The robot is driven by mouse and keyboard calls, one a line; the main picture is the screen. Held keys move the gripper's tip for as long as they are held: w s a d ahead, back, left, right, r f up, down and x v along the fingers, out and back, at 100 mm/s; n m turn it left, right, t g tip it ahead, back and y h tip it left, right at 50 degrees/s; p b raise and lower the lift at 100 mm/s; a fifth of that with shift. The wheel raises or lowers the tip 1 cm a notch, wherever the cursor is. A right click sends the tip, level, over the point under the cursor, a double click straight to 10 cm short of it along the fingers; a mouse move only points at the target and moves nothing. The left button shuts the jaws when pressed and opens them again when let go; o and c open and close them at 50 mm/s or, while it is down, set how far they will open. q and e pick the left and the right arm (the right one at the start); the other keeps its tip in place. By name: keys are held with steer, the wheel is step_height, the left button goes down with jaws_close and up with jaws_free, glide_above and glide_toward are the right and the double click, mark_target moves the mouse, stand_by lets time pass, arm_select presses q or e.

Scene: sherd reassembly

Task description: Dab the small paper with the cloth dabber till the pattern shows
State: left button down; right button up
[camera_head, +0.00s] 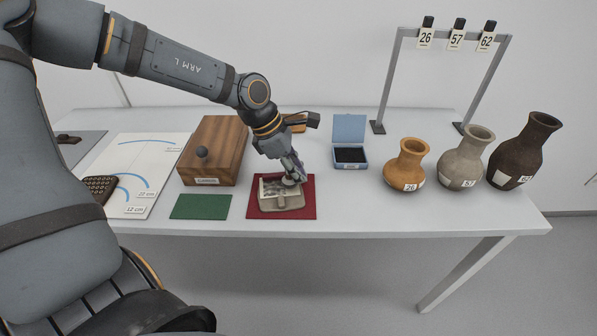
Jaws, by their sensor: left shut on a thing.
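The small paper (270,187) is a pale sheet with grey and dark patches on it. It lies on a beige sherd (270,203) on the red mat (308,206). My left gripper (294,177) comes down over the right part of the paper and is shut on the cloth dabber (291,183), a small greyish pad largely hidden by the fingers. The dabber is at or just above the paper; I cannot tell whether it touches. An open blue case (348,128) with a black pad stands behind and to the right. My right gripper is not in view.
A wooden box (225,140) with a dark round knob stands left, behind a green mat (200,207). A chart board (140,170) lies further left. Three jars (408,168) (465,160) (526,153) stand right, before a tag rack (392,75). The table's front right is clear.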

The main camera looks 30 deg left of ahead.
arm_select(q)
steer(key=shift+f+b, duration=0.45)
steer(key=shift+f, duration=0.05)
stand_by(0.3)
steer(key=shift+b, duration=0.3)
stand_by(1.4)
step_height(320, 180, up, 7)
steer(key=p, duration=0.4)
stand_by(0.4)
stand_by(0.5)
